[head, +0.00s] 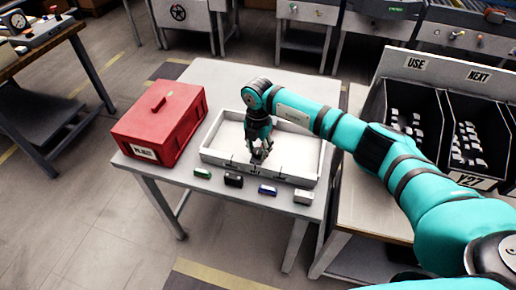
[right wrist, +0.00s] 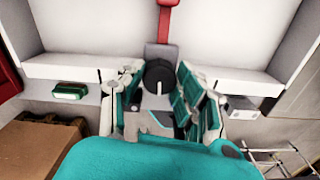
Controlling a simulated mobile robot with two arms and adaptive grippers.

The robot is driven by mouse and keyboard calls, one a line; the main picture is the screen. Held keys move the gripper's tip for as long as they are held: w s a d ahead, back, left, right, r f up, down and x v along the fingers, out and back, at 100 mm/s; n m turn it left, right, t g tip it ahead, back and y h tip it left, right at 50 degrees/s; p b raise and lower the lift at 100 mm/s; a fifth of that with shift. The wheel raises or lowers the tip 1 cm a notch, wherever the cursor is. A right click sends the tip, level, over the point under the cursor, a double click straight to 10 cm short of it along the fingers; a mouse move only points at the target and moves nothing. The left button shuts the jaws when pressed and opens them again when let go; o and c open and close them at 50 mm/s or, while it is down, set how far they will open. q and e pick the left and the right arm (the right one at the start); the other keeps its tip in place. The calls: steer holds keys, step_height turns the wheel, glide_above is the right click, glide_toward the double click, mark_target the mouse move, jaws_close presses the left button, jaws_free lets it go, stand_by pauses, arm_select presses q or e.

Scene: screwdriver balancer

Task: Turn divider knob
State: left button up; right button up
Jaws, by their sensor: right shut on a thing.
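The divider knob (right wrist: 158,76) is a round black knob with a light mark, on a grey mount at the front wall of the white tray (head: 212,138). A red strip (right wrist: 167,22) runs from the mount into the tray in the right wrist view. My right gripper (head: 260,156) reaches down over the tray's front wall in the head view. Its fingers stand on both sides of the knob in the right wrist view (right wrist: 156,84), and it is shut on the knob. The gripper partly hides the knob in the head view. My left gripper is not in view.
A red box (head: 160,122) stands left of the tray. Black bins (head: 412,95) with white pieces stand at right.

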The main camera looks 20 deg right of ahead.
mark_target(258, 150)
stand_by(0.3)
steer(key=o, duration=1.2)
steer(key=shift+c, duration=0.2)
step_height(258, 150, up, 12)
